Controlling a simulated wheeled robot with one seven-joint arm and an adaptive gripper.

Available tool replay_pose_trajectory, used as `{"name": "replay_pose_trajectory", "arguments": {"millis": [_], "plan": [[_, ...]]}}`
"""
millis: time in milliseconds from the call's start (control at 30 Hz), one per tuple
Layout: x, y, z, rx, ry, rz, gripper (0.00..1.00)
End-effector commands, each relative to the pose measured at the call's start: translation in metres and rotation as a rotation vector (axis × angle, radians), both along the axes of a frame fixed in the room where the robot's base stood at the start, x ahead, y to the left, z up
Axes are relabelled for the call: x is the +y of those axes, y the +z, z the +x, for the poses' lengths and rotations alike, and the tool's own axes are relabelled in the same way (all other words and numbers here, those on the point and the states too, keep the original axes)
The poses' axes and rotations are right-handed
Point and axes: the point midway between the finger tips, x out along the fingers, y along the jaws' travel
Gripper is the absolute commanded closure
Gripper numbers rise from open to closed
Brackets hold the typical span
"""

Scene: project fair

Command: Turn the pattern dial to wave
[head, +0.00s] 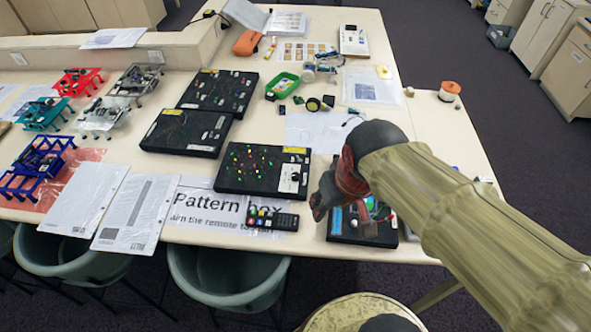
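A black box (240,181) with several coloured lights lies on the table at the middle, behind a paper sign (213,203) that reads "Pattern box". On the right part of its top is a white panel with a dark round knob (294,177), which looks like the dial; its markings are too small to read. My gripper (322,203), dark with red parts, hangs just right of and in front of this box, apart from the knob in the picture. Its fingers are small and partly merged, so I cannot tell how far they are apart. A black remote (272,219) lies on the sign.
Another black box (345,238) with coloured parts lies below my gripper, partly hidden by it. Two dark boards (190,134) lie behind left. Small coloured frames stand at far left. A white sheet (315,130) lies behind the gripper. Chairs (228,275) stand at the front edge.

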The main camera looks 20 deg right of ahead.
Motion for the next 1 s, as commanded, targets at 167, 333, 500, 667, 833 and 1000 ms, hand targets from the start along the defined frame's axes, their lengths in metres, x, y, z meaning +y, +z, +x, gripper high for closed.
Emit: {"name": "replay_pose_trajectory", "arguments": {"millis": [167, 333, 500, 667, 833, 1000], "plan": [[0.000, -0.016, 0.042, 0.135, 0.010, -0.002, 0.59], [0.000, -0.041, 0.087, 0.236, 0.048, -0.009, 0.59], [0.000, -0.076, 0.136, 0.319, 0.110, -0.015, 0.59], [0.000, -0.116, 0.182, 0.370, 0.190, -0.022, 0.59], [0.000, -0.142, 0.230, 0.361, 0.292, -0.035, 0.59], [0.000, -0.125, 0.264, 0.294, 0.393, -0.060, 0.59]]}}
